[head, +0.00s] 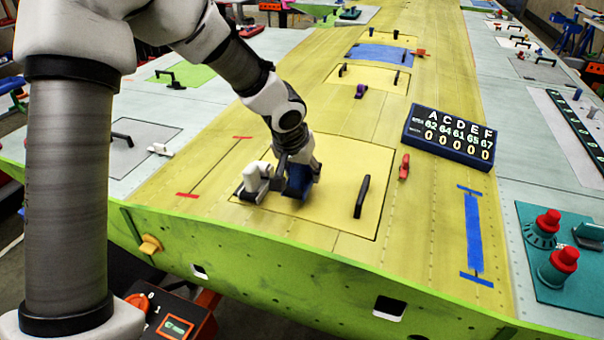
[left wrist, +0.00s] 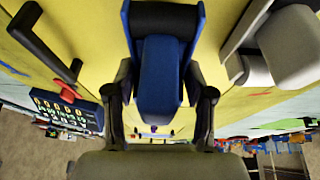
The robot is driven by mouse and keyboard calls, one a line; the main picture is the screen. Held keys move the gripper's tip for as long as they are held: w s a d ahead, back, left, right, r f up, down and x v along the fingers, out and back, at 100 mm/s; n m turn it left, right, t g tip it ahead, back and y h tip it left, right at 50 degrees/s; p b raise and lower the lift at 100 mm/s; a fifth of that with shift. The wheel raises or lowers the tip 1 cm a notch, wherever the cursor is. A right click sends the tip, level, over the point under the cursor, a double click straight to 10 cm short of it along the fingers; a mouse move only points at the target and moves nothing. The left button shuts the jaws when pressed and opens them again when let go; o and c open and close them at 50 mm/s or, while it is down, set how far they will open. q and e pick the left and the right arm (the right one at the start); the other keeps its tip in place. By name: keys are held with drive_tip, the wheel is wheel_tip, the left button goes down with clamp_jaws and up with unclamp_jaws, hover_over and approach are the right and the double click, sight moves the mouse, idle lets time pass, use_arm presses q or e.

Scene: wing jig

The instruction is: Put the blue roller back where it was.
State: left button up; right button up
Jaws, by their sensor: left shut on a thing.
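The blue roller (head: 301,182) is in my left gripper (head: 293,178), low over the yellow panel near the front of the wing. In the left wrist view, the blue body of the roller (left wrist: 160,75) is between the two dark fingers of my left gripper (left wrist: 160,95), which are shut on it. Whether the roller touches the panel I cannot tell. In the head view its upper part is partly hidden by the gripper. My right gripper is not in view.
A white fitting (head: 256,178) stands close left of the roller; a black handle (head: 362,196) rises to its right. A dark number board (head: 449,137), red clamp (head: 404,167) and blue tape mark (head: 473,232) lie farther right. Red tape marks (head: 187,195) lie left.

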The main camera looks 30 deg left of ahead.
sight(292, 167)
use_arm(q)
drive_tip(key=shift+s+d+f, duration=0.1)
drive_tip(key=shift+f, duration=1.2)
drive_tip(key=o, duration=1.2)
drive_tip(key=shift+r, duration=0.15)
drive_tip(key=shift+r, duration=0.25)
drive_tip(key=b+v, duration=0.1)
drive_tip(key=v, duration=1)
drive_tip(key=shift+r, duration=0.3)
